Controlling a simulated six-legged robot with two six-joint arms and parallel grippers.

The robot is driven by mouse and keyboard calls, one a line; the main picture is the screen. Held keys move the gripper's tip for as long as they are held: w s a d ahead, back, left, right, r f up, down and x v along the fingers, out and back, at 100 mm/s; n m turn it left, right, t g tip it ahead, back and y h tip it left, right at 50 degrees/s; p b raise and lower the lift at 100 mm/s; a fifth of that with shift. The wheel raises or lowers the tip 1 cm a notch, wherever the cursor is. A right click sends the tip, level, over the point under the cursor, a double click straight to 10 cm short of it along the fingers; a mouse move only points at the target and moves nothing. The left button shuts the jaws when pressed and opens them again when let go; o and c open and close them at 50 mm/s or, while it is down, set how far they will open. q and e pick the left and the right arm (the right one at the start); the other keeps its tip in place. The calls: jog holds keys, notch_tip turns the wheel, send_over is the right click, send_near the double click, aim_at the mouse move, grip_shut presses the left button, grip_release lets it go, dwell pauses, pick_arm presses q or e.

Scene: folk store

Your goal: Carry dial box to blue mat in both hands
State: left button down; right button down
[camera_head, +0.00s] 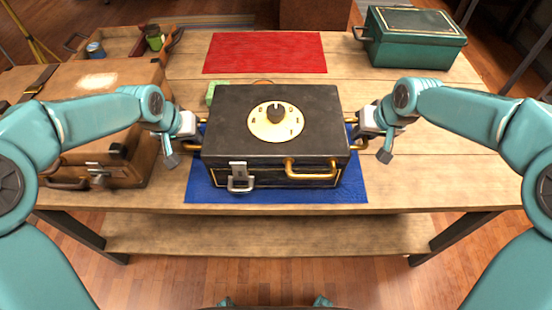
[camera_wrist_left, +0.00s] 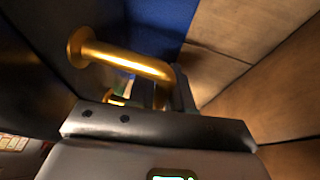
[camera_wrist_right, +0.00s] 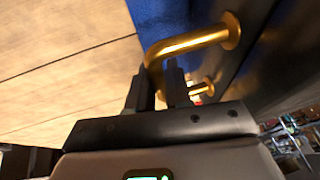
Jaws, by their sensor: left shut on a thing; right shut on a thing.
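The dial box (camera_head: 225,140) is a black case with a cream dial and black knob on its lid, a silver latch and a brass handle in front. It is over the blue mat (camera_head: 190,190), whose front and side edges show around it; I cannot tell whether it touches the mat. My left gripper (camera_head: 197,126) is shut on the brass handle at the box's left side, also seen in the left wrist view (camera_wrist_left: 160,95). My right gripper (camera_head: 354,124) is shut on the right side handle, which shows in the right wrist view (camera_wrist_right: 190,42). The box looks level.
A red mat (camera_head: 265,52) lies empty behind the box. A green case (camera_head: 415,40) stands at the back right. A brown case (camera_head: 90,125) is close on the left, with an open tray (camera_head: 115,45) behind it. A small green block (camera_head: 211,92) sits behind the box's left corner.

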pick_arm(q)
jog(key=shift+f+b, duration=0.55)
jog(key=shift+f, duration=0.15)
pick_arm(e)
jog(key=shift+f, duration=0.75)
pick_arm(q)
jog(key=c, duration=1.4)
grip_release()
jog(key=shift+f, duration=0.15)
pick_arm(e)
jog(key=c, duration=1.4)
grip_release()
jog(key=shift+f, duration=0.1)
pick_arm(q)
jog(key=o, duration=0.4)
jog(key=shift+c, duration=0.2)
pick_arm(e)
jog(key=o, duration=0.3)
jog(key=shift+o, duration=0.2)
pick_arm(q)
jog(key=v, duration=1.2)
pick_arm(e)
jog(key=v, duration=1.2)
